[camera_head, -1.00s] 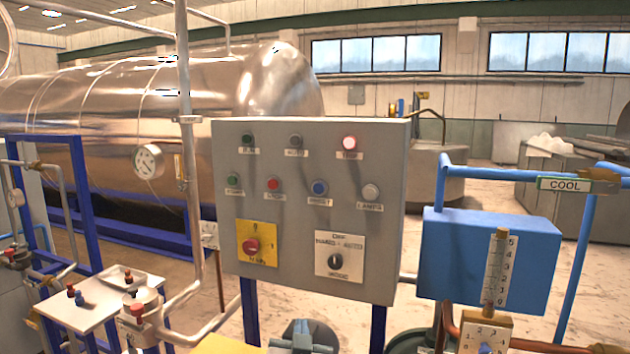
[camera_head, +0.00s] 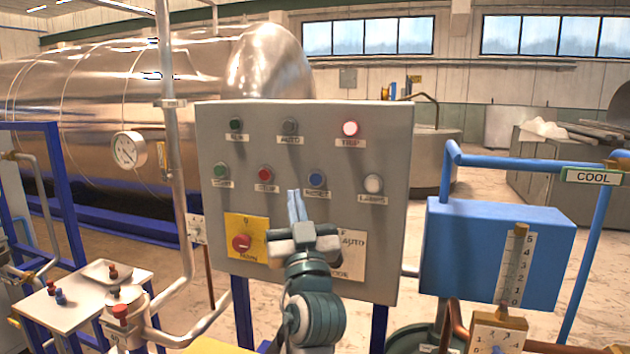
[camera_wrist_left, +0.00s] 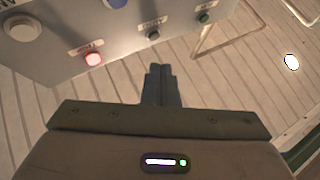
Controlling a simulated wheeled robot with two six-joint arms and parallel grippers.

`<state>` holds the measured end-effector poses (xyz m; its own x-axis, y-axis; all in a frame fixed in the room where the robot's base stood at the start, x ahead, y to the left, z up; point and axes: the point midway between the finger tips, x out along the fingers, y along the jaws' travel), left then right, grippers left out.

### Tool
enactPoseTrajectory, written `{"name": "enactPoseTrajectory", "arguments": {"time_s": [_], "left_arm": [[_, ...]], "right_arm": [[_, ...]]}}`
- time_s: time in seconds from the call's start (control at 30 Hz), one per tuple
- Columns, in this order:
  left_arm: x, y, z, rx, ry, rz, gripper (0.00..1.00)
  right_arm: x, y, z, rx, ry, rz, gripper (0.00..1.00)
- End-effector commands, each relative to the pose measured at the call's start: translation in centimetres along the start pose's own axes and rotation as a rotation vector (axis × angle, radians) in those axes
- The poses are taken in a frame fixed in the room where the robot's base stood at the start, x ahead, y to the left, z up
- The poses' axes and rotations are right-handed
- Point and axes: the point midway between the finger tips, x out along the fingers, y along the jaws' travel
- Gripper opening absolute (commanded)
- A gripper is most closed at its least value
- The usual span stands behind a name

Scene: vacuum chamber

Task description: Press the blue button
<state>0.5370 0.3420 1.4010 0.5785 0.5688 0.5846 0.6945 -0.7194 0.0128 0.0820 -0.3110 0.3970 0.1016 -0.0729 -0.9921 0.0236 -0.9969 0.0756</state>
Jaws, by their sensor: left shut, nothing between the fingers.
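The blue button (camera_head: 317,180) sits on the front of a grey control panel (camera_head: 215,290), between a red button and a white one. At the top edge of the left wrist view, part of the blue button (camera_wrist_left: 115,3) shows. My left gripper (camera_head: 297,194) is shut and empty, in front of the panel. In the head view its tips appear just left of and slightly below the blue button. I cannot tell the gap to the panel. In the wrist view the shut fingers (camera_wrist_left: 160,72) show in the middle. My right gripper is not in view.
A lit red lamp (camera_head: 351,128), green buttons and a white button (camera_head: 373,183) share the panel. A yellow-backed red switch (camera_head: 241,243) is low left; my arm partly covers the mode switch plate. A blue box (camera_head: 470,240) with pipes stands to the right.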

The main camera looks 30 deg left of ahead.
Motion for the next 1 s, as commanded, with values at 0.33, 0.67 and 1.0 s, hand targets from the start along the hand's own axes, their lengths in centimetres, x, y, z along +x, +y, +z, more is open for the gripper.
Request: {"name": "enactPoseTrajectory", "arguments": {"time_s": [0.33,0.67,1.0], "left_arm": [[3.0,2.2,2.3,0.002,0.000,0.000,0.00],[5.3,4.0,4.2,0.000,-0.001,0.000,0.00],[5.9,4.3,4.3,0.000,-0.001,0.000,0.00]], "right_arm": [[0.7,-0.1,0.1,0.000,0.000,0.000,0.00],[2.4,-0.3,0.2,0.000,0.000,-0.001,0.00],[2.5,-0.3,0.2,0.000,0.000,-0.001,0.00]]}}
